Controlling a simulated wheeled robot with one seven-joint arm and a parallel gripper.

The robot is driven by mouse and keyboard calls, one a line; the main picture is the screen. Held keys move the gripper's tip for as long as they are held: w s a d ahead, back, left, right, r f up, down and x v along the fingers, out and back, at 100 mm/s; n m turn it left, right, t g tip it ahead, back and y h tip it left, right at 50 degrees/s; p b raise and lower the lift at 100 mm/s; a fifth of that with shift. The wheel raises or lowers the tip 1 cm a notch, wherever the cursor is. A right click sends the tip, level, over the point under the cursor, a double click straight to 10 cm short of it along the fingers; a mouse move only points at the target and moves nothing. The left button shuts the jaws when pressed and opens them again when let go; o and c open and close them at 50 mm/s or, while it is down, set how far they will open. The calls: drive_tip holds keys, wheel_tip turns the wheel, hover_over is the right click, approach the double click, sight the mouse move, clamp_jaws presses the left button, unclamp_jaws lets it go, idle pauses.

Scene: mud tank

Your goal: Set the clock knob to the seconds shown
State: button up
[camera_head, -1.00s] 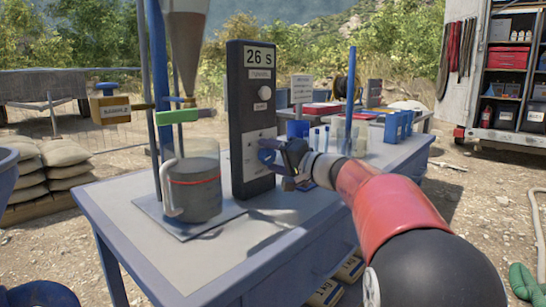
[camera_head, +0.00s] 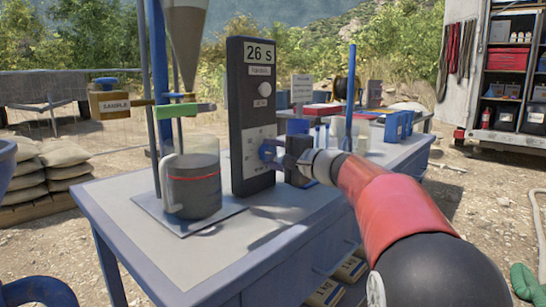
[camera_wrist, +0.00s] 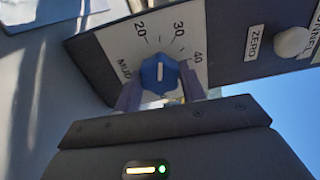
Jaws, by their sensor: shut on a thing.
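The tall dark clock panel (camera_head: 237,120) stands on the bench and its display (camera_head: 260,55) reads 26 S. Low on its front is a white dial plate (camera_head: 251,152), and in the wrist view the plate (camera_wrist: 120,42) shows the numbers 20, 30 and 40. The blue knob (camera_wrist: 159,72) sits in the dial. Its white mark points between 20 and 30. My gripper (camera_wrist: 160,85) is shut on the knob, one finger on each side; in the head view my gripper (camera_head: 278,152) partly hides the knob.
A white button marked ZERO (camera_wrist: 292,42) sits further along the panel. Left of the panel, a mug of grey mud (camera_head: 192,185) stands below a funnel (camera_head: 185,35). Bottles and blue boxes (camera_head: 398,125) stand behind my arm. The bench front (camera_head: 180,275) is clear.

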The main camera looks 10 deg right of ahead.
idle(0.3)
drive_tip(key=o, duration=1)
drive_tip(key=shift+c, duration=0.2)
drive_tip(key=b+v, duration=0.1)
drive_tip(key=v, duration=0.7)
